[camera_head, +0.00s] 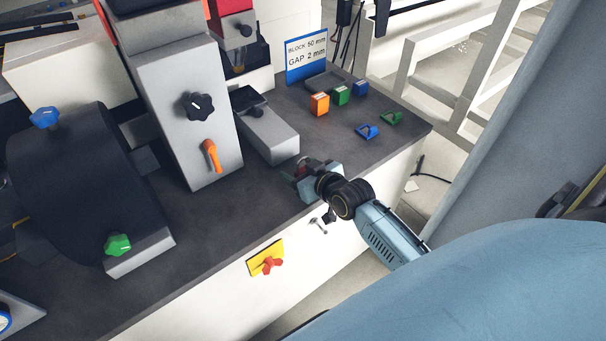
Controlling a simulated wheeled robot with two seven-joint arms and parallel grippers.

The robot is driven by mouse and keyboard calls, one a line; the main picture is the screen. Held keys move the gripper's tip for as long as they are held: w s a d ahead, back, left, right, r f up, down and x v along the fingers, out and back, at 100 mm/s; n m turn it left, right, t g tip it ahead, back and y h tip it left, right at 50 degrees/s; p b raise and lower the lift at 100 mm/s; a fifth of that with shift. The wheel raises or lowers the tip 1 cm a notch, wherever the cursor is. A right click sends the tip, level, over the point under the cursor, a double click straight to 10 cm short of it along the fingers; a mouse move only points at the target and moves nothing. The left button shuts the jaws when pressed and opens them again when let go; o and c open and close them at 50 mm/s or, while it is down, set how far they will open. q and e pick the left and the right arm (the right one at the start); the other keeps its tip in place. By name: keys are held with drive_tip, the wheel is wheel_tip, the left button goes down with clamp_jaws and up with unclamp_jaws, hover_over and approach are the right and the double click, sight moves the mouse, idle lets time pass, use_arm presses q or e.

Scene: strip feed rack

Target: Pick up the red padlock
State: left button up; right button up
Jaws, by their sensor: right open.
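My right gripper (300,177) is open over the front edge of the dark bench top, its arm coming in from the lower right. A small red patch (300,171) shows at its fingers. It may be the red padlock, but it is mostly hidden and I cannot tell whether it lies between the fingers. A blue padlock (367,131) and a green padlock (391,117) lie on the bench top to the right, apart from the gripper. My left gripper is not in view.
Orange (319,104), green (340,94) and blue (360,88) blocks stand near a sign (306,55). A grey machine column (190,105) stands at left. A yellow plate (258,259) with a red handle (271,265) is on the bench's front face.

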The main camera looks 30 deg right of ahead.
drive_tip(key=shift+c, duration=1.1)
drive_tip(key=c, duration=0.9)
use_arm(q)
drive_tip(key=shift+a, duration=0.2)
